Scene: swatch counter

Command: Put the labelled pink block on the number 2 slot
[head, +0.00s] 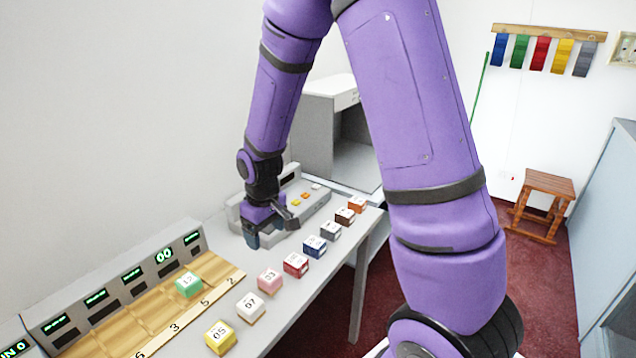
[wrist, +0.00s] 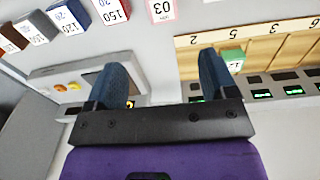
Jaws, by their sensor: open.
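The pink block (head: 269,280), labelled 03, stands on the counter in a row of blocks. It also shows at the top edge of the wrist view (wrist: 161,9), partly cut off. The number 2 slot (head: 211,266) is the right end of the wooden board in the head view and looks empty. In the wrist view the slot (wrist: 187,62) is partly behind a finger. My gripper (head: 268,229) is open and empty over the back of the counter, beyond the pink block and the board. Its two fingers (wrist: 164,65) are apart with nothing between them.
A green block (head: 189,285) sits in the number 5 slot. White (head: 250,308) and red (head: 296,264) blocks flank the pink one. A yellow block (head: 220,337) stands in front. A grey console (head: 312,207) with buttons stands near my gripper.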

